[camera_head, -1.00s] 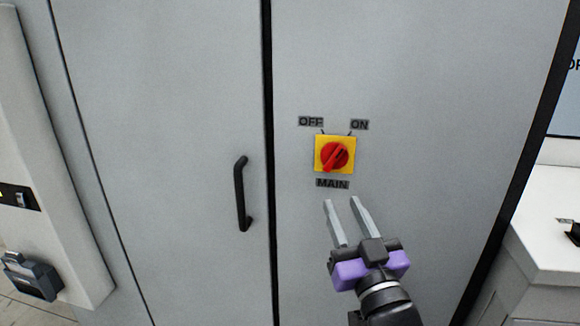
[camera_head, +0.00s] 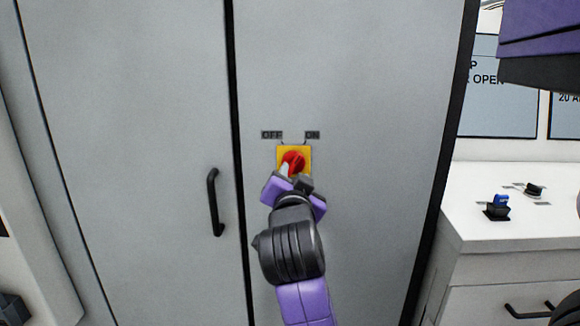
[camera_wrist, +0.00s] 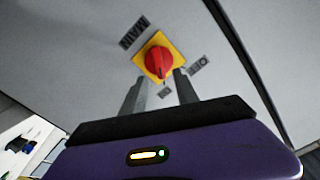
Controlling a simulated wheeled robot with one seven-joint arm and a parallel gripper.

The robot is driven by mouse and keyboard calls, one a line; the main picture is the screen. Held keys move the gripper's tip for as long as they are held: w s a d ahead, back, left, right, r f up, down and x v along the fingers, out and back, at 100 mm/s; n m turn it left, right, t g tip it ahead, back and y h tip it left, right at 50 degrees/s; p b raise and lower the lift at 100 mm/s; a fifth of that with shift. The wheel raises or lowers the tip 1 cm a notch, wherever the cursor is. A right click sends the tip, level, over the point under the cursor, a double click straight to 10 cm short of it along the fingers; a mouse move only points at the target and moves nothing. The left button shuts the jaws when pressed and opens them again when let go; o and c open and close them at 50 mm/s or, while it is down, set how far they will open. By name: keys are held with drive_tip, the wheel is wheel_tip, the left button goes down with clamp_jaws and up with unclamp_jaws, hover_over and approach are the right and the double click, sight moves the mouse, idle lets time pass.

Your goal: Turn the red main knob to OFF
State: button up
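The red main knob (camera_head: 293,160) sits on a yellow square plate (camera_head: 307,150) on the grey cabinet door. The OFF label (camera_head: 272,135) is above it to the left and the ON label (camera_head: 312,135) above it to the right. The knob (camera_wrist: 158,61) also shows in the wrist view, with the MAIN label (camera_wrist: 134,32) beside the plate. My gripper (camera_wrist: 157,82) has its two fingers apart, one on each side of the knob's lower part in that view. Whether they touch the knob cannot be told. In the head view my gripper (camera_head: 286,174) partly covers the plate and hides the MAIN label.
A black door handle (camera_head: 214,202) stands out left of the knob, beside the dark seam between the doors. A white counter (camera_head: 480,215) with a blue-topped switch (camera_head: 499,203) is at the right.

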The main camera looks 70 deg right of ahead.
sight(295, 164)
drive_tip(key=p+x, duration=0.1)
drive_tip(key=x, duration=0.5)
drive_tip(key=shift+d, duration=0.25)
clamp_jaws()
